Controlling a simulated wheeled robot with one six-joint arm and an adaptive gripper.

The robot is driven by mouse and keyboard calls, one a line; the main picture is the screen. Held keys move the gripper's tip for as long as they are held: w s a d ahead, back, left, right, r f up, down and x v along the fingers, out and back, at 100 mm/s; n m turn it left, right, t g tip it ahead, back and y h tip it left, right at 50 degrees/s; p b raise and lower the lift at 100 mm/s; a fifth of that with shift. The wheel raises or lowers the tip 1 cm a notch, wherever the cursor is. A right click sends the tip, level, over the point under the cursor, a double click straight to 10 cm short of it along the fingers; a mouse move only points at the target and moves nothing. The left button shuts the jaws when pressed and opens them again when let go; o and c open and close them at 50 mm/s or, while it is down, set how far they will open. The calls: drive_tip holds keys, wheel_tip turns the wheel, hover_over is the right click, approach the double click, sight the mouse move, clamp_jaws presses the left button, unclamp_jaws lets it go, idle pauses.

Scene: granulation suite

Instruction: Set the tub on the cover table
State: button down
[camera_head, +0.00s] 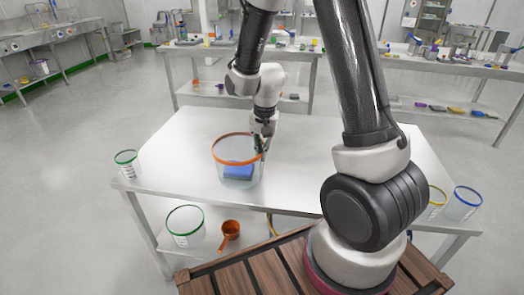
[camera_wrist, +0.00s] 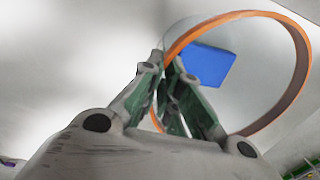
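A clear tub with an orange rim (camera_head: 215,150) is at the front middle of the white table (camera_head: 185,130). I cannot tell whether its base touches the tabletop. In the wrist view the orange rim (camera_wrist: 302,62) loops past my fingers. A blue block (camera_head: 238,172) shows through the tub wall, and in the wrist view through its opening (camera_wrist: 208,66). I cannot tell if it lies inside or beneath. My gripper (camera_head: 261,146) is at the tub's right side, fingers pointing down. Its green-padded fingers (camera_wrist: 168,75) are close together, shut on the tub's wall. No label names the cover table.
A green-rimmed tub (camera_head: 127,165) stands at the table's left edge. A larger green-rimmed tub (camera_head: 186,228) and an orange scoop (camera_head: 230,232) are on the shelf below. A yellow-rimmed tub (camera_head: 437,200) and a blue-rimmed tub (camera_head: 464,204) stand at right. The tabletop behind my gripper is clear.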

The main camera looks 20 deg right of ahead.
drive_tip(key=c, duration=1.6)
unclamp_jaws()
drive_tip(key=shift+c, duration=0.2)
wheel_tip(320, 180, up, 12)
drive_tip(key=s+d+r+n+t, duration=0.2)
drive_tip(key=s+r, duration=0.4)
drive_tip(key=s, duration=0.4)
drive_tip(key=s+d+r+n+t, duration=0.1)
drive_tip(key=s+d+r+n, duration=0.4)
drive_tip(key=s, duration=0.6)
wheel_tip(320, 180, up, 2)
drive_tip(key=shift+d+r+t, duration=0.1)
drive_tip(key=shift+d+t, duration=0.3)
